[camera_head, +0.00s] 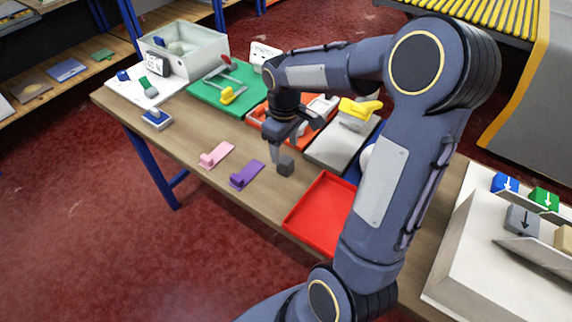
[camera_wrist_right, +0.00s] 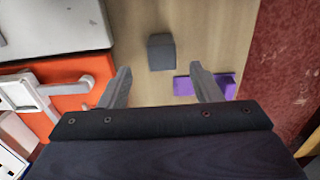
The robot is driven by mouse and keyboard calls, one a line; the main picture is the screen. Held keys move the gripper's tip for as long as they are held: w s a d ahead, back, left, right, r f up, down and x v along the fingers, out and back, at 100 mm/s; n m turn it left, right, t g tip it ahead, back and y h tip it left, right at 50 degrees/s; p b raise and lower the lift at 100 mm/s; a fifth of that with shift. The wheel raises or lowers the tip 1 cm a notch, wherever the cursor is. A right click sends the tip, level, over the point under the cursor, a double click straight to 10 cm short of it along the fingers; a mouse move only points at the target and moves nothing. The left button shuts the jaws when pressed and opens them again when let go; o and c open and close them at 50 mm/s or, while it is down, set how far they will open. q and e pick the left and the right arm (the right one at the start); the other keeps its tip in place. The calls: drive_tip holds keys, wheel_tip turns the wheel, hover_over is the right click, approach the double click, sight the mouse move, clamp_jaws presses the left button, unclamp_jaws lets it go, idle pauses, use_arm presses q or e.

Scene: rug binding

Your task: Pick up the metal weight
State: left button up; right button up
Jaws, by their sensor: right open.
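The metal weight is a small dark grey block (camera_head: 285,166) on the wooden table, left of the red tray. It also shows in the right wrist view (camera_wrist_right: 161,52), beyond the fingertips and roughly in line with the gap between them. My right gripper (camera_head: 277,152) points down close above and beside the block. In the wrist view its two fingers (camera_wrist_right: 161,78) are apart with nothing between them. Whether a finger touches the block I cannot tell. My left gripper is not in view.
A purple piece (camera_head: 246,174) and a pink piece (camera_head: 216,155) lie left of the block. The red tray (camera_head: 318,212) is to its right. An orange tray (camera_wrist_right: 70,97) and a grey-topped box (camera_head: 342,147) stand behind it.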

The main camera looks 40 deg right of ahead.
sight(285, 159)
wheel_tip(285, 159, down, 6)
drive_tip(key=shift+s+a+f, duration=0.1)
drive_tip(key=shift+s+f, duration=0.05)
drive_tip(key=shift+c, duration=0.5)
clamp_jaws()
